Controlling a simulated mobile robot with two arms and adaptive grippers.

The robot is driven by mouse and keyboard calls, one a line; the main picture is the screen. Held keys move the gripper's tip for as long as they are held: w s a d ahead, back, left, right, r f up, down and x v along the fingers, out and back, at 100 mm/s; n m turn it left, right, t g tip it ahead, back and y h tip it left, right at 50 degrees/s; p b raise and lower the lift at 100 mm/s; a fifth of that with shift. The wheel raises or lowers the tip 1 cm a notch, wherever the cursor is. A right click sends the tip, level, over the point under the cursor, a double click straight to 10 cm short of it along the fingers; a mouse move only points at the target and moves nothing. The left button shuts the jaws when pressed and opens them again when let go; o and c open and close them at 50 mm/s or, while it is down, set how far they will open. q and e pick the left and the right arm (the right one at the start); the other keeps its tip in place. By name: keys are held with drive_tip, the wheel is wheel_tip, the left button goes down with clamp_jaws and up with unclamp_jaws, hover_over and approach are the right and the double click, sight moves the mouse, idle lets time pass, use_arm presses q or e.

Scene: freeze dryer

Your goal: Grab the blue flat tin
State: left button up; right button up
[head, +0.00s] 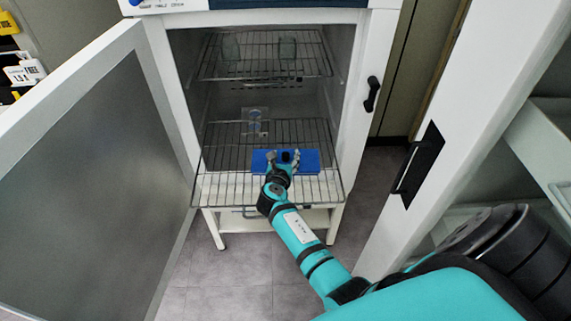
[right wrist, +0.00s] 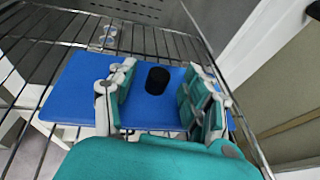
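The blue flat tin (head: 312,160) lies on the lower wire shelf (head: 222,189) of the open freeze dryer, near the front. In the right wrist view, the tin (right wrist: 78,88) is a wide blue slab with a black round knob (right wrist: 157,80) on top. My right gripper (head: 283,157) is over the tin with its fingers apart. In the right wrist view, the gripper (right wrist: 160,72) has one finger on each side of the knob, with a visible gap to each. Part of the tin is hidden behind the fingers and palm. My left gripper is not in view.
The freeze dryer door (head: 95,190) stands open at the left. An upper wire shelf (head: 265,68) holds small items at the back. A small clear item with blue circles (head: 254,122) is behind the tin. A white door with a black handle (head: 418,165) is close at the right.

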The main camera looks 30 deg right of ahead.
clamp_jaws()
drive_tip(key=shift+r, duration=0.1)
idle(0.3)
